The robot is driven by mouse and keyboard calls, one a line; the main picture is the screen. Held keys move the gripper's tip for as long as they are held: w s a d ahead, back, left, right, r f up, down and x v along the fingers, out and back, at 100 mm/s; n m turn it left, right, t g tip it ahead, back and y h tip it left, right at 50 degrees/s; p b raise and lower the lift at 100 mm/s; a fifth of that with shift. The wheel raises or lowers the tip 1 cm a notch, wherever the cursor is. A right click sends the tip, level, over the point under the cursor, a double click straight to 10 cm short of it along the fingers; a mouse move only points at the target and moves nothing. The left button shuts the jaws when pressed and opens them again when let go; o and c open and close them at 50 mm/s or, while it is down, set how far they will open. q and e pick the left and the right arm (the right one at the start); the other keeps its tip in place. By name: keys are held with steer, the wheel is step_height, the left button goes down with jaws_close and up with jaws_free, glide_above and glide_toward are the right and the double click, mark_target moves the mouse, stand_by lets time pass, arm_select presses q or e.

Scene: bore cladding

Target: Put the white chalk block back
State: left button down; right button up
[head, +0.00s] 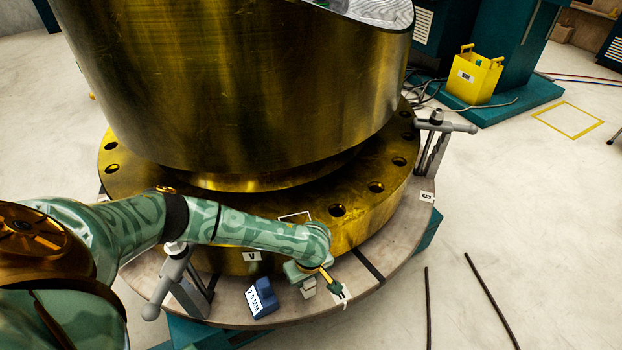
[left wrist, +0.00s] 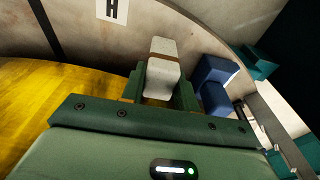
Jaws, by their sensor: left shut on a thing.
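The white chalk block (left wrist: 161,68) stands between the two green fingers of my left gripper (left wrist: 160,88) in the left wrist view. My left gripper (head: 311,284) is shut on it, low over the rim of the round table by the brass flange. In the head view the pale block (head: 308,287) shows small just below the gripper. Whether its underside touches the table cannot be told. A white square outline (head: 295,217) lies on the brass flange, partly hidden behind my left forearm. My right gripper is not in view.
A blue block (head: 262,298) with a white label stands close beside the gripper; it also shows in the left wrist view (left wrist: 215,82). Grey clamps (head: 437,140) stand on the round table's rim (head: 390,250). The big brass cylinder (head: 240,80) fills the middle.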

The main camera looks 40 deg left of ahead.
arm_select(q)
step_height(320, 180, down, 3)
steer(key=shift+s+r+b, duration=0.1)
steer(key=shift+r+b, duration=0.05)
steer(key=shift+b, duration=0.45)
steer(key=shift+f, duration=0.65)
steer(key=shift+r, duration=0.15)
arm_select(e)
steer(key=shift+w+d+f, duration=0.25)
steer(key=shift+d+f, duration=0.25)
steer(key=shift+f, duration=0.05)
arm_select(q)
steer(key=shift+f, duration=0.25)
steer(key=c, duration=1.1)
jaws_free()
steer(key=shift+o, duration=0.2)
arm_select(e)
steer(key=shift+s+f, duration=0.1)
